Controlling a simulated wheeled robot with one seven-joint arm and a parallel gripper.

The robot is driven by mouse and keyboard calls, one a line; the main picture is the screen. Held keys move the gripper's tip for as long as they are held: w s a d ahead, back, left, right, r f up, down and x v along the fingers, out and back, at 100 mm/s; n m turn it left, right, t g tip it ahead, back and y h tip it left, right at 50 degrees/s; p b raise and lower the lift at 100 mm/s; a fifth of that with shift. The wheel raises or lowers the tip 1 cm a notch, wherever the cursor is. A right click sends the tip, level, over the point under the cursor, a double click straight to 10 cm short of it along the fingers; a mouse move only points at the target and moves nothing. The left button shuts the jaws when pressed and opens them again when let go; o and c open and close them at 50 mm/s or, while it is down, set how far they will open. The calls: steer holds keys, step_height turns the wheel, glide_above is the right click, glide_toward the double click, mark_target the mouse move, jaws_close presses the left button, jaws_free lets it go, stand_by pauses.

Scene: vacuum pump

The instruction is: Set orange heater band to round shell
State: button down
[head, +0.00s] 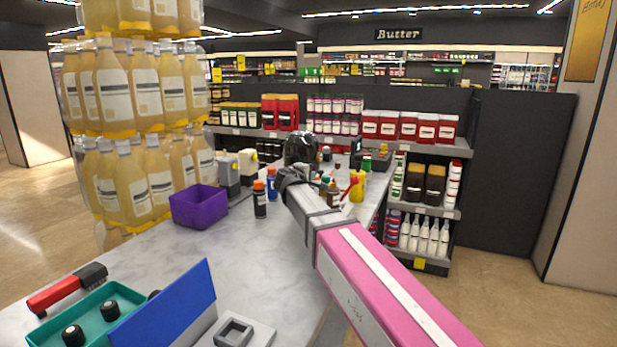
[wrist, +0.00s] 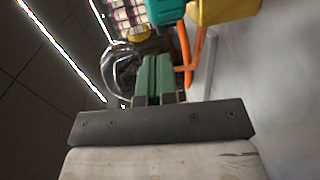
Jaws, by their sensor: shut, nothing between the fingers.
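My gripper (wrist: 158,78) is shut with nothing between its fingers, which show in the middle of the wrist view. In the head view the dark end of my arm (head: 292,180) reaches over the far part of the counter. A glossy black rounded thing (wrist: 118,72) is just beyond the fingertips, to their left; in the head view it is a dark dome (head: 300,147) behind my arm's end. It may be the round shell. An orange strip (wrist: 184,55) is close right of the fingers; I cannot tell whether it is the heater band.
On the marble counter (head: 165,250) are a purple bin (head: 198,206), small bottles (head: 260,200), a yellow container (head: 357,188), a teal tray (head: 95,318) and a blue panel (head: 165,308). Tall bottle stacks (head: 125,90) stand at left. The counter's middle is clear.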

mark_target(320, 171)
steer(key=x, duration=0.6)
steer(key=shift+w, duration=0.25)
steer(key=shift+d, duration=0.1)
steer(key=shift+r+x, duration=0.1)
steer(key=shift+x, duration=0.55)
steer(key=shift+r+x, duration=0.15)
steer(key=shift+x, duration=0.55)
